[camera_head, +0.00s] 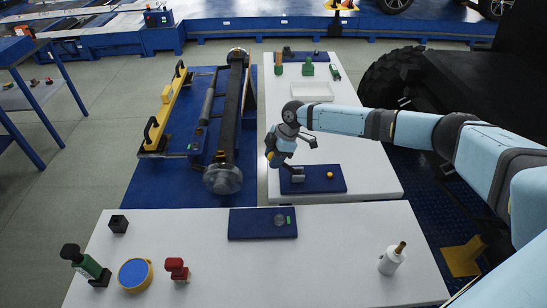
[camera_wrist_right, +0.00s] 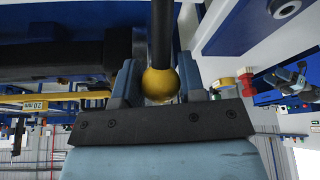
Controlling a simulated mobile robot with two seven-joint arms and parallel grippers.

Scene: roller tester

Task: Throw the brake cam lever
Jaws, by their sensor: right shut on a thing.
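In the right wrist view, a yellow ball knob (camera_wrist_right: 160,84) on a black rod (camera_wrist_right: 162,35) sits between the fingers of my right gripper (camera_wrist_right: 158,88). It looks like the brake cam lever's knob. The fingers are shut on it from both sides. In the head view, my right gripper (camera_head: 277,159) is low at the left edge of the white table, beside a blue plate (camera_head: 325,184). The gripper largely hides the lever there. A small orange-yellow ball (camera_head: 330,174) shows on that plate, apart from the gripper. My left gripper is not in view.
A long dark shaft (camera_head: 230,120) and yellow rail (camera_head: 165,110) lie on the blue bed to the left. A white tray (camera_head: 312,91) stands behind the gripper. The front table (camera_head: 340,255) holds another blue plate (camera_head: 240,231), a yellow-rimmed disc (camera_head: 134,274) and a white bottle (camera_head: 391,262).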

